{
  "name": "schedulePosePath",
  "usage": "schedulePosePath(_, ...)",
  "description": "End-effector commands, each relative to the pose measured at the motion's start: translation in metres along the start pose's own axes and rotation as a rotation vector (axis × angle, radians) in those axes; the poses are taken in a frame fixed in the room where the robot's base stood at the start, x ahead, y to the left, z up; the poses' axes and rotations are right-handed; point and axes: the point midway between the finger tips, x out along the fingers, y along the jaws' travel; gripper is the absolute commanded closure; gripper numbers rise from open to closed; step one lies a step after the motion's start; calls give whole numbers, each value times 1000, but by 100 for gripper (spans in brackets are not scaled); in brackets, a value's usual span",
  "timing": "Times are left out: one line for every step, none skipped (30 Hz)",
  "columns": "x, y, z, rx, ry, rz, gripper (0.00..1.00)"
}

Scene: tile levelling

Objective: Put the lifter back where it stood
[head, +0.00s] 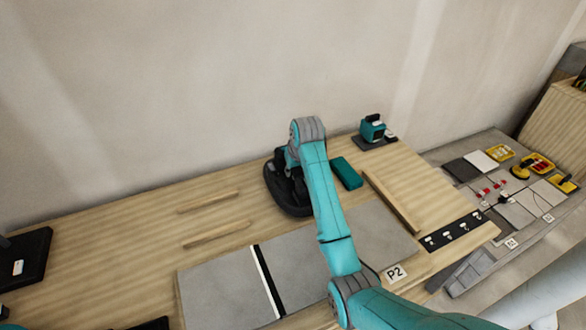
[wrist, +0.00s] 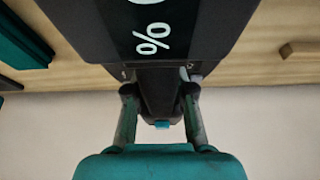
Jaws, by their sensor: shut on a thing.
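The lifter is a dark, rounded device (head: 290,205) on or just above the wooden bench, partly hidden behind my arm in the head view. In the wrist view its black body (wrist: 215,30) fills the top, with a white percent sign on it. My gripper (wrist: 160,108) is shut on the lifter's black handle, one finger on each side. In the head view the fingertips are hidden by my arm and the lifter. I cannot tell whether its underside touches the bench.
A teal block (head: 346,173) lies just right of the lifter. A teal device (head: 372,129) stands behind it on a dark mat. Grey tiles (head: 215,290) lie in front, with wooden strips (head: 216,235) to the left. A black strip with white clips (head: 452,232) lies right.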

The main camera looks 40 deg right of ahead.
Motion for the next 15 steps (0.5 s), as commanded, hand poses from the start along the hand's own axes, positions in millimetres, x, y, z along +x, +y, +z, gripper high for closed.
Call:
schedulePosePath(-1, 0, -1, 0, 3, 0, 100)
schedulePosePath(0, 0, -1, 0, 3, 0, 100)
schedulePosePath(0, 0, -1, 0, 3, 0, 100)
schedulePosePath(0, 0, -1, 0, 3, 0, 100)
schedulePosePath(0, 0, 0, 0, 3, 0, 100)
schedulePosePath(1, 0, 0, 0, 3, 0, 100)
schedulePosePath(1, 0, 0, 0, 3, 0, 100)
schedulePosePath(1, 0, 0, 0, 3, 0, 100)
schedulePosePath(2, 0, 0, 0, 3, 0, 100)
schedulePosePath(2, 0, 0, 0, 3, 0, 100)
schedulePosePath(2, 0, 0, 0, 3, 0, 100)
schedulePosePath(2, 0, 0, 0, 3, 0, 100)
schedulePosePath(3, 0, 0, 0, 3, 0, 100)
schedulePosePath(3, 0, 0, 0, 3, 0, 100)
schedulePosePath(3, 0, 1, 0, 3, 0, 100)
